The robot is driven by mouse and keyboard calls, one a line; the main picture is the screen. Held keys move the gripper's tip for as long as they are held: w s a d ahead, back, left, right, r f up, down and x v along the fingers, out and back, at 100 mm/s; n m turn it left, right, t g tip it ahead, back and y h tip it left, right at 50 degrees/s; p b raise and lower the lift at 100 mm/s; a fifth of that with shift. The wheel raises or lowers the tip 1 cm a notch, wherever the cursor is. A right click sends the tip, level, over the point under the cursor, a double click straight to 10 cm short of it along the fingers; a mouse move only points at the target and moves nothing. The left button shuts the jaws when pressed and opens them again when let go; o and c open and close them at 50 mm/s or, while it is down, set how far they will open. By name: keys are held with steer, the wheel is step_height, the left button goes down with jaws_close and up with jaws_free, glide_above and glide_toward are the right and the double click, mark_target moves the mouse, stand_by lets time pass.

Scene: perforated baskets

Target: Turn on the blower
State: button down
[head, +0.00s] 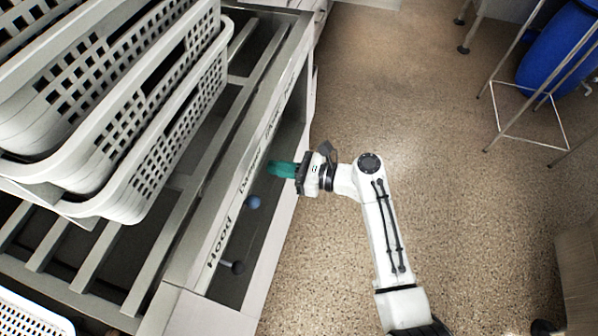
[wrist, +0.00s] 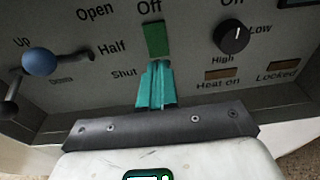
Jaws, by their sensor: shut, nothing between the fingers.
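The control panel (wrist: 195,55) fills the wrist view, with a green rectangular switch (wrist: 157,40) below the word "Off".
A black knob (wrist: 232,38) with "Low" and "High" is right of the green switch. A blue ball lever (wrist: 40,61) and a black ball lever (head: 238,267) stick out nearby. Perforated baskets (head: 150,165) stand on the slatted counter.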

steer(key=b+x, duration=0.1)
steer(key=x, duration=0.3)
steer(key=shift+a, duration=0.1)
steer(key=shift+w+a, duration=0.15)
stand_by(0.3)
steer(key=shift+p, duration=0.3)
